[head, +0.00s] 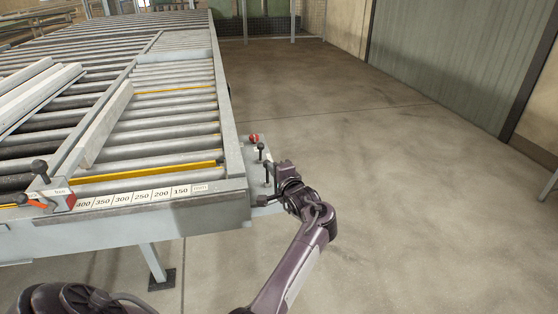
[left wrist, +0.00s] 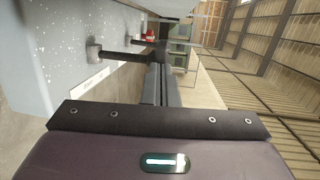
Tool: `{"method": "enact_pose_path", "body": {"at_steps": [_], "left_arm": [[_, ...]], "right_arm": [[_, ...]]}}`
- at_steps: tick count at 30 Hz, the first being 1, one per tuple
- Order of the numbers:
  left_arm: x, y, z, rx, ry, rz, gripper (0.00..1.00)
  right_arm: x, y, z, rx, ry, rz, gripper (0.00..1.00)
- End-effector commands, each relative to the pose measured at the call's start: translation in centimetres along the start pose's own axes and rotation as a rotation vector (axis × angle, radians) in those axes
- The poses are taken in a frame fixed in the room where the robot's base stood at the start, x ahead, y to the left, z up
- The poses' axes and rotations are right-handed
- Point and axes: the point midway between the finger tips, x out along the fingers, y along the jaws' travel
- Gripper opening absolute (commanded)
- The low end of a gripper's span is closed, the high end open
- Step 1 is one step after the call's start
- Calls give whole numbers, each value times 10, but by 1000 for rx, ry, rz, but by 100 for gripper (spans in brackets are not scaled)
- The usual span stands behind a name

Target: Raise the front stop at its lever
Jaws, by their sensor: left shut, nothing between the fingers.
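A grey lever panel (head: 251,163) sits on the near right corner of the roller bench. My left gripper (head: 277,178) is shut and empty, just right of the nearer lever. In the left wrist view the shut fingers (left wrist: 160,84) lie close to the end of the nearer lever (left wrist: 122,56); I cannot tell whether they touch. A yellow bar (head: 150,172) lies across the front of the rollers; its height is unclear. My right gripper is not in view.
A red button (head: 254,138) stands at the panel's far end. A number scale (head: 140,197) runs along the bench's front edge, with a black-knobbed clamp (head: 50,188) at left. A long profile (head: 105,122) lies on the rollers. The floor (head: 400,190) at right is clear.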

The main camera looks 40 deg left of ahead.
Motion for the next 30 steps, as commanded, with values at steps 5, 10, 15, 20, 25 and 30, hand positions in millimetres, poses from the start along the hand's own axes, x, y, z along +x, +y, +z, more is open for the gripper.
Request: {"method": "enact_pose_path", "body": {"at_steps": [5, 10, 15, 20, 25, 30], "left_arm": [[10, -16, -1, 24, -2, 117, 0], [20, -17, -3, 43, -3, 217, 0], [28, -14, -4, 53, -3, 260, 0], [32, -14, -6, 52, -2, 257, 0], [35, -14, -7, 51, 0, 256, 0], [35, -15, -7, 49, 0, 253, 0]], "right_arm": [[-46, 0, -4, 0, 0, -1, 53], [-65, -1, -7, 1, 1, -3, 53], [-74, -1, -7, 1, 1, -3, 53], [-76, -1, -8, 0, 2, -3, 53], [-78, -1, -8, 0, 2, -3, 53], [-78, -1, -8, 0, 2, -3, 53]]}}
